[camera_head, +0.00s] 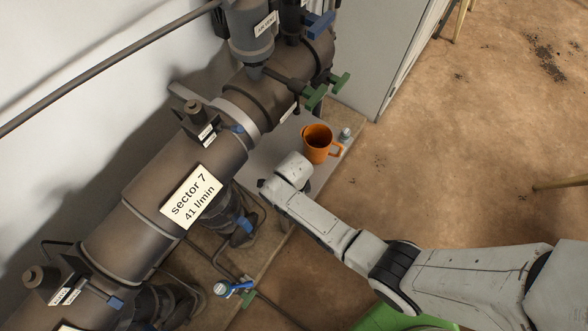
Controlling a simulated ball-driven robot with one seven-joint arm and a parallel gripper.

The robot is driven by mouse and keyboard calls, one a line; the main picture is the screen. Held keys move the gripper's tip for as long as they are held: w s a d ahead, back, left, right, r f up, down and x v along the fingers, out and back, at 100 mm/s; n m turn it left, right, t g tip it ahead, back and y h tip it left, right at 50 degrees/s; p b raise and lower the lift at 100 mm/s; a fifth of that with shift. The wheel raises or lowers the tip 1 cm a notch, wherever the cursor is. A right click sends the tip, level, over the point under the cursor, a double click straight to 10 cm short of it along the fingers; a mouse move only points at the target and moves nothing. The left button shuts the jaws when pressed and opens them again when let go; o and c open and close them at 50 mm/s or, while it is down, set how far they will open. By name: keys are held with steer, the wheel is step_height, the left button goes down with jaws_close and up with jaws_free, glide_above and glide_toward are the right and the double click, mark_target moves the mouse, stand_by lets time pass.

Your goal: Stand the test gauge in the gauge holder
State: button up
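I cannot clearly make out the test gauge or the gauge holder. A small blue and white item with a round pale end (222,289) is low in the picture, by the pipework under the manifold; it may be the gauge, but it is too small to tell. The wrist end of my arm (291,171) is over the grey ledge, left of and below an orange mug (317,143). My gripper's fingers are hidden behind the wrist, so I cannot see whether they hold anything.
A thick brown manifold pipe (150,188) with a "sector 7, 41 l/min" label (190,196) runs diagonally along the wall. Green-handled valves (315,97) project near the ledge. A small clear bottle-like item (345,134) stands right of the mug. Brown floor (450,150) is open at right.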

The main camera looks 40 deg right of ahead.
steer(key=shift+f+b, duration=0.65)
steer(key=shift+f, duration=0.15)
stand_by(0.9)
steer(key=o, duration=1)
steer(key=shift+o, duration=0.2)
steer(key=shift+r, duration=0.15)
steer(key=shift+r+p, duration=3.45)
steer(key=shift+p, duration=0.05)
